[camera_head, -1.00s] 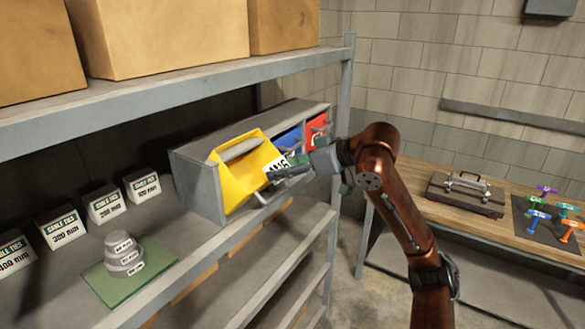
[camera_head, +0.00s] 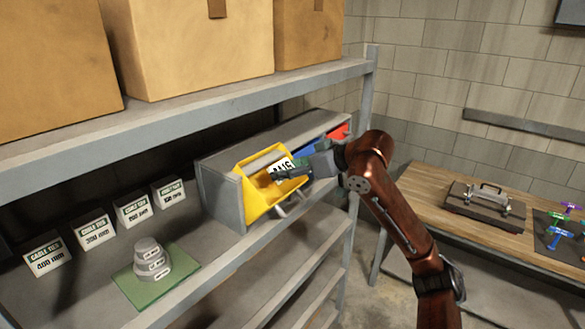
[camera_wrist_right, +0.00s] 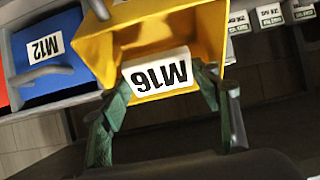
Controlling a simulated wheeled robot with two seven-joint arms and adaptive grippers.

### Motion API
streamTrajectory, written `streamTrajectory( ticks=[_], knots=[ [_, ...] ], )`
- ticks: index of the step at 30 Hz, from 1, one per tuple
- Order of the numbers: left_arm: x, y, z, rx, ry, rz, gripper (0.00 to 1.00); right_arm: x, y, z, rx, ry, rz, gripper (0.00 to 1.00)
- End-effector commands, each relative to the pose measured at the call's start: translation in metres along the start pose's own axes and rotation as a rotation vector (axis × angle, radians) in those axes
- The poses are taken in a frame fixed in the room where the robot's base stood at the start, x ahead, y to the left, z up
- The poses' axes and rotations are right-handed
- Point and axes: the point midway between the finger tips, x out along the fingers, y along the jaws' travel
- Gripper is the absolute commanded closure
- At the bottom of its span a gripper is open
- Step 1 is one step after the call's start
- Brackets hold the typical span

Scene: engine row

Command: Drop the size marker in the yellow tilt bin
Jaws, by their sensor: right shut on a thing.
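The size marker (camera_head: 281,168) is a white block printed M16, and it also shows large in the right wrist view (camera_wrist_right: 157,76). My right gripper (camera_head: 290,174) is shut on it, with one finger at each side in the wrist view. The yellow tilt bin (camera_head: 257,200) is tipped open at the near end of the grey cabinet. The gripper holds the marker at the bin's open mouth; in the wrist view the bin's yellow walls (camera_wrist_right: 101,47) surround part of it. Whether the marker touches the bin, I cannot tell. My left gripper is out of view.
A blue bin (camera_wrist_right: 42,80) labelled M12 and a red bin (camera_head: 340,131) sit beside the yellow one. Labelled cable-tie boxes (camera_head: 133,210) and stacked grey pieces on a green mat (camera_head: 140,290) stand left on the shelf. A workbench (camera_head: 425,205) with a toolbox is at right.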

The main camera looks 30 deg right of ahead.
Motion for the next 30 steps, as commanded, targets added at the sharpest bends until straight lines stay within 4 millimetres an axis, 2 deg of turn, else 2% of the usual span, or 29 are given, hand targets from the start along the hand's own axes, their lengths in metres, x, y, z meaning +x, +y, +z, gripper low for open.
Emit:
streamTrajectory(
  ticks=[9,10,18,26,30],
  knots=[
    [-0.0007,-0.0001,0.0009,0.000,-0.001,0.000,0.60,0.0008,0.0000,-0.0008,0.000,0.001,0.000,0.67],
    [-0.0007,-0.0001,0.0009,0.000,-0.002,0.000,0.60,0.0007,0.0000,-0.0008,0.000,0.001,0.000,0.42],
    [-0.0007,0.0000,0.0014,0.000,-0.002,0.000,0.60,0.0006,0.0000,-0.0008,0.000,0.001,0.000,0.23],
    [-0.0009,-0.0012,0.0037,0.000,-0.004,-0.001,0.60,0.0006,0.0000,-0.0005,0.000,0.000,0.000,0.22],
    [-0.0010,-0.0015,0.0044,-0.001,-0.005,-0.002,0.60,-0.0069,0.0006,-0.0009,-0.001,0.001,0.002,0.22]
  ],
)
